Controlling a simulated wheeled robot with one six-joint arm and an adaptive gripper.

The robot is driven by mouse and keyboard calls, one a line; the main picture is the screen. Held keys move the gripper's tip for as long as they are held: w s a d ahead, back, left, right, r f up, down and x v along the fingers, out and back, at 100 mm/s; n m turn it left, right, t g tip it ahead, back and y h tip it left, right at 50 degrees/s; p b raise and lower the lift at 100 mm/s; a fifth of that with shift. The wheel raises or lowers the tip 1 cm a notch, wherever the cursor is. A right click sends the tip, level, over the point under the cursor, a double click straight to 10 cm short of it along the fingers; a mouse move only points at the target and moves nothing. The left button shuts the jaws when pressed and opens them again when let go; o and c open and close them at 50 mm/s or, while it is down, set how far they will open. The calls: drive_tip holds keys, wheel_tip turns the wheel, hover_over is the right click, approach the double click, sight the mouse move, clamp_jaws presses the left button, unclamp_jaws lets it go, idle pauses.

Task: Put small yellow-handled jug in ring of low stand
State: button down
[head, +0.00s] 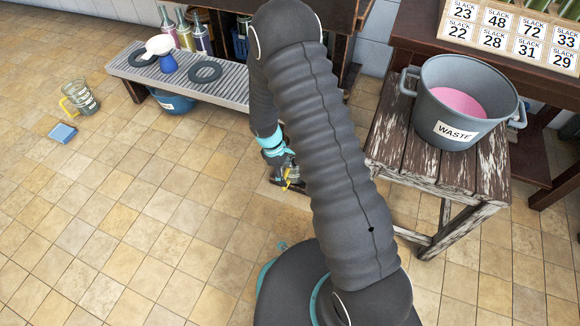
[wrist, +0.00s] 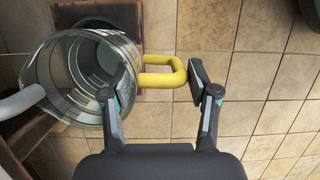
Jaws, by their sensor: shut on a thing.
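My gripper (wrist: 160,85) is shut on the yellow handle (wrist: 163,80) of a clear glass jug (wrist: 70,78), with one finger on each side of the handle. The jug's open mouth faces the wrist camera. In the head view the gripper (head: 289,178) is low beside my arm, and only a bit of yellow shows there. A brown wooden low stand (wrist: 127,38) with a dark ring-like part lies below the jug in the wrist view. The jug covers much of it, so I cannot tell whether the jug touches the stand or sits in a ring.
A grey slatted bench (head: 228,95) at the back bears dark rings (head: 205,72) and a blue-and-white funnel-like item (head: 162,52). Another yellow-handled jug (head: 82,98) and a blue item (head: 62,133) are on the floor at left. A waste pot (head: 455,131) stands on a stool at right.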

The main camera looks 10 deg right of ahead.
drive_tip(key=w+d, duration=0.2)
drive_tip(key=w, duration=0.1)
drive_tip(key=shift+w+d, duration=0.1)
drive_tip(key=shift+f+b, duration=0.35)
drive_tip(key=shift+f, duration=0.3)
drive_tip(key=shift+f, duration=0.15)
drive_tip(key=shift+c, duration=1.4)
unclamp_jaws()
